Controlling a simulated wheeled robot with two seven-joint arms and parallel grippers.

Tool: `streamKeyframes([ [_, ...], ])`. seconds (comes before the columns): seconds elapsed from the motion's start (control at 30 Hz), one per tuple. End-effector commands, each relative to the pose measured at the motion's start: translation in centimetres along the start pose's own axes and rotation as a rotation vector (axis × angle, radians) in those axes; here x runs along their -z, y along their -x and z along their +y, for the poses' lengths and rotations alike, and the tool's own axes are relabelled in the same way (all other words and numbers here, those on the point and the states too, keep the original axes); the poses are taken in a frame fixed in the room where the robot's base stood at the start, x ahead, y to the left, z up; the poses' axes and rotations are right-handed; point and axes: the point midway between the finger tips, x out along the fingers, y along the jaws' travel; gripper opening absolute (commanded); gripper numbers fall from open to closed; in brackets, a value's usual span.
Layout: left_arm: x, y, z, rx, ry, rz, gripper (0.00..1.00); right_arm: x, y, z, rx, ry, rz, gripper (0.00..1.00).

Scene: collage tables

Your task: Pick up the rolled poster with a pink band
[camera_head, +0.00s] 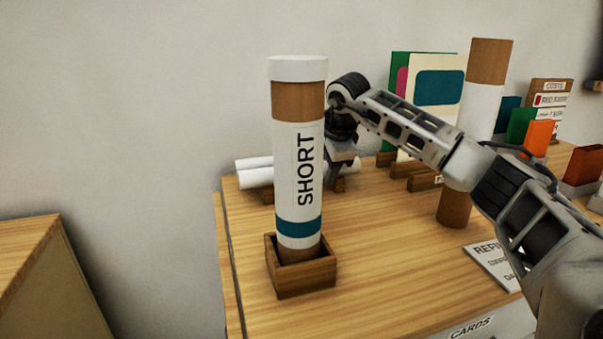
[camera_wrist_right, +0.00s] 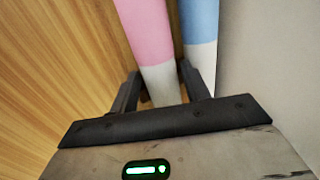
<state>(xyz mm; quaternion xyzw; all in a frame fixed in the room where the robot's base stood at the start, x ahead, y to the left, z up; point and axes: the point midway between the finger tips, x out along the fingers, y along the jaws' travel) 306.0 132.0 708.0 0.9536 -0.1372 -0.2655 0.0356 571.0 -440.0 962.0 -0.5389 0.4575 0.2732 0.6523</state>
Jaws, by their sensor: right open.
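The rolled poster with a pink band (camera_wrist_right: 146,35) is white below the band and lies between the two fingers of my right gripper (camera_wrist_right: 160,88) in the right wrist view. The fingers are open on either side of it. A second roll with a blue band (camera_wrist_right: 199,22) lies beside it, nearer the wall; the right finger is at the gap between them. In the head view two white roll ends (camera_head: 256,178) show at the back left of the table, their bands hidden behind the SHORT tube. My right gripper (camera_head: 340,172) points down there, partly hidden. My left gripper is out of view.
The upright SHORT tube (camera_head: 299,180) stands in a wooden holder (camera_head: 305,279) in front of the rolls. Another tube (camera_head: 481,118), cards (camera_head: 432,90) and an orange item (camera_head: 539,137) stand to the right. The table's middle (camera_head: 385,255) is clear.

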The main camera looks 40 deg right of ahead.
Motion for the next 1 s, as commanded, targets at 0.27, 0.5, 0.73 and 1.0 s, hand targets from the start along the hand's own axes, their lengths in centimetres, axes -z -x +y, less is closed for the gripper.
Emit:
streamKeyframes([
  [0.27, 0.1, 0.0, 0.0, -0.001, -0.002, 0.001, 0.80, 0.0, 0.0, 0.0, 0.000, 0.000, 0.000, 0.16],
  [0.5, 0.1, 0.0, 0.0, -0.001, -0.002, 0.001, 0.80, 0.0, 0.1, 0.0, 0.000, 0.000, 0.000, 0.13],
  [0.73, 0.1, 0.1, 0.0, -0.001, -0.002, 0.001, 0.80, 0.0, 0.8, -0.4, 0.003, 0.000, -0.001, 0.13],
  [1.0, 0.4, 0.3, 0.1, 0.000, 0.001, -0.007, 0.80, -0.1, 5.0, -2.6, 0.006, -0.001, -0.003, 0.13],
])
